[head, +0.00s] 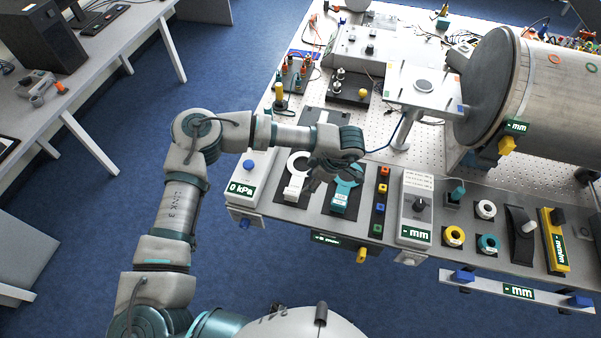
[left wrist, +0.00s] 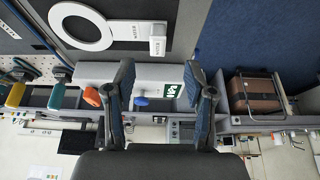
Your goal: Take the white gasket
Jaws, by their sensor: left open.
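The white gasket (head: 296,176), a flat ring with a tab and a small raised grip block, lies on a dark panel near the table's front left. It also shows in the left wrist view (left wrist: 124,36) at upper left, its grip block toward the picture's middle. My left gripper (head: 322,182) is just right of it in the head view, above the panel between it and a teal gasket (head: 345,192). In the left wrist view the fingers of my left gripper (left wrist: 158,80) are spread with nothing between them. My right gripper is not in view.
A white 0 kPa box (head: 247,176) stands left of the panel. A strip of coloured buttons (head: 381,201) and a grey knob box (head: 416,207) are to the right. A plate on a post (head: 420,87) and a large metal cylinder (head: 550,95) stand farther back.

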